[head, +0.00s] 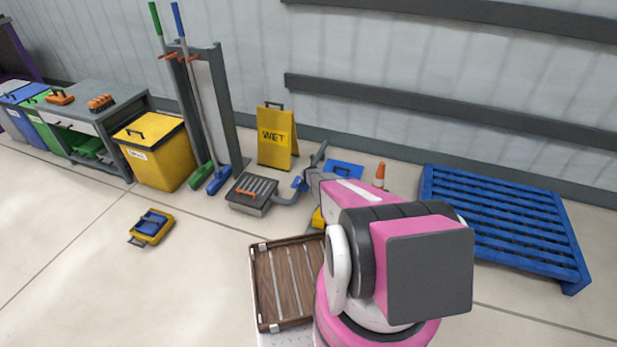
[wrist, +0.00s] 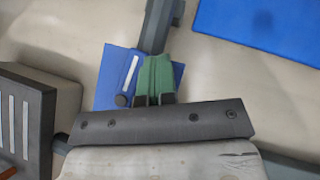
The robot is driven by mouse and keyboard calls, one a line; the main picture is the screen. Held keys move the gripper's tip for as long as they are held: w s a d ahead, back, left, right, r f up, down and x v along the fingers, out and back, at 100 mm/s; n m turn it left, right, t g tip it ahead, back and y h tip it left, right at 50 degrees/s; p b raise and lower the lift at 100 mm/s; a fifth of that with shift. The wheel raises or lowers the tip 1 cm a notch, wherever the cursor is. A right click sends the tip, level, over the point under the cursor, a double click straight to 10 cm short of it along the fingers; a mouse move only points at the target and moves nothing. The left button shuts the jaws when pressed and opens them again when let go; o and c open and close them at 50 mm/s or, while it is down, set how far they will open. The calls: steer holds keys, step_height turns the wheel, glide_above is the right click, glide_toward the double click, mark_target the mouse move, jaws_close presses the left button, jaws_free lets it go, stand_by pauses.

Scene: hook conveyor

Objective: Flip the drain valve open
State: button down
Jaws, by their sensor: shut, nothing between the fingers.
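The drain valve's blue handle (head: 298,183) shows in the head view at the right end of the pipe, just left of my arm. In the wrist view a blue plate with a white stripe (wrist: 121,77), which looks like this handle, lies beside and partly behind my fingers. My gripper (wrist: 154,62) is shut, its green fingers together with nothing between them. Whether the fingers touch the handle cannot be told. A grey pipe (wrist: 161,22) rises just beyond the fingertips. In the head view my arm hides my fingers and part of the valve.
The grated drain box (head: 250,207) stands left of the valve. A yellow wet-floor sign (head: 277,137) stands behind, and a blue panel (wrist: 268,28) lies beyond. A slatted wooden tray (head: 263,290) is in front, a blue pallet (head: 500,215) at right. The floor at left is mostly clear.

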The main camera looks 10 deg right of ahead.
stand_by(0.6)
steer(key=v, duration=1)
steer(key=shift+s+r, duration=0.25)
steer(key=shift+s, duration=0.05)
steer(key=s+a+r+m+g, duration=0.3)
steer(key=s+r+m, duration=0.8)
steer(key=s+r, duration=0.1)
steer(key=s+a+r+m+g+y, duration=0.1)
steer(key=s+a+r+m+g, duration=0.2)
steer(key=s+r+m, duration=0.8)
steer(key=s+a+r+m+g, duration=0.2)
steer(key=s+a+r+m, duration=0.2)
steer(key=s+r+m, duration=0.8)
steer(key=s, duration=0.5)
steer(key=shift+r+g+y, duration=0.3)
steer(key=shift+r+g, duration=0.1)
